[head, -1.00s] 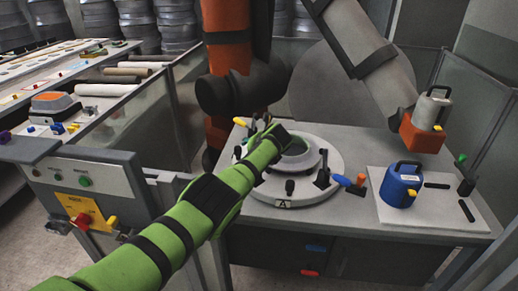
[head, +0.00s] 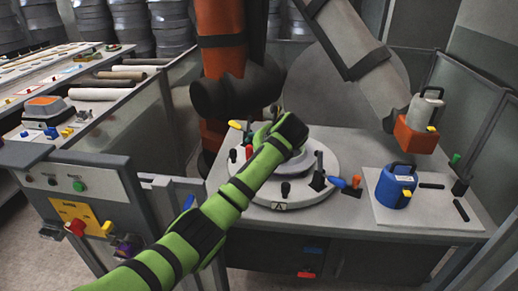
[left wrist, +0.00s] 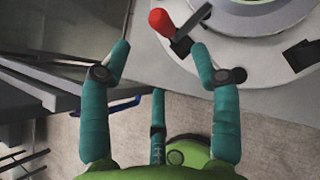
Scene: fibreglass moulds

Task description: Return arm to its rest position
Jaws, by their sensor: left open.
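My green left arm reaches from the bottom left of the head view over the round white mould fixture (head: 320,190) on the grey table. Its dark wrist end hides part of the fixture, and its fingers cannot be made out there. In the left wrist view my left gripper (left wrist: 160,50) is open, with teal fingers spread apart and nothing between them. A red-knobbed lever (left wrist: 160,22) stands beyond the fingertips, by the white fixture (left wrist: 245,20). My right gripper is not in view.
A blue container (head: 396,187) stands on a pale board at the table's right. A grey arm with an orange block (head: 415,132) hangs above it. A control box with a yellow panel (head: 77,215) and a transparent fence stand left of the table.

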